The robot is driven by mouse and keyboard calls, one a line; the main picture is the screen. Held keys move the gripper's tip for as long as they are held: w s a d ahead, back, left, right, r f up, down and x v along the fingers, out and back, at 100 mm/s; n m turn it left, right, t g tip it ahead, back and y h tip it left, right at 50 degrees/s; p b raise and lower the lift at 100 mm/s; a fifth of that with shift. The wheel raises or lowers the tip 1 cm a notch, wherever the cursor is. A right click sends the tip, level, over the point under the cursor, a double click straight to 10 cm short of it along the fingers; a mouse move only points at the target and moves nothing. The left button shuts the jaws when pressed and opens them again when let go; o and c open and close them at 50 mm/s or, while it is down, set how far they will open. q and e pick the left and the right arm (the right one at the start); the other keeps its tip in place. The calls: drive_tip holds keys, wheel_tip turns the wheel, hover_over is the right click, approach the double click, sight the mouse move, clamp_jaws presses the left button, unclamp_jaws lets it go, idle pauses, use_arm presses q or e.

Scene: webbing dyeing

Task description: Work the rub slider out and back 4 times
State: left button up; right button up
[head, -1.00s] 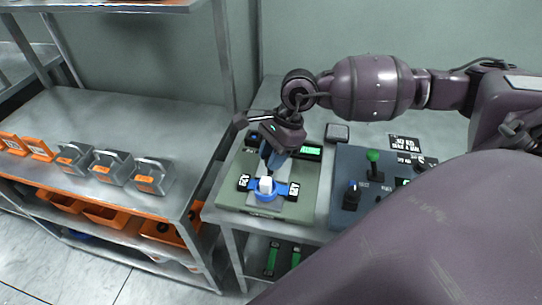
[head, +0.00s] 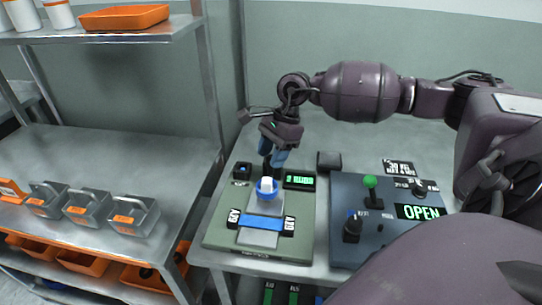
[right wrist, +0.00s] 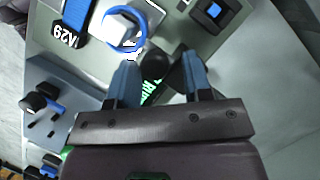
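The rub slider shows as a white block in a blue ring (head: 267,189) on a pale track plate (head: 258,238) of the green panel. The ring sits on the far side of the blue webbing strip (head: 262,222), which lies across the track between two black labels. My right gripper (head: 270,160) is just behind the ring, pointing down. In the right wrist view its fingers (right wrist: 158,72) are either side of a dark round knob (right wrist: 154,66), beside the blue ring (right wrist: 124,28). Finger contact is partly hidden. My left gripper is out of view.
Right of the green panel stands a blue-grey control box (head: 345,190) with a green-topped lever (head: 370,182) and an OPEN display (head: 418,212). A small dark box (head: 329,161) is behind. Metal bins (head: 133,215) stand on the left shelf.

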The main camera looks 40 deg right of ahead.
drive_tip(key=shift+o, duration=0.5)
drive_tip(key=shift+s+a, duration=0.1)
drive_tip(key=v, duration=1)
drive_tip(key=shift+d+r+p, duration=0.25)
drive_tip(key=shift+r+p, duration=0.05)
drive_tip(key=shift+r, duration=0.05)
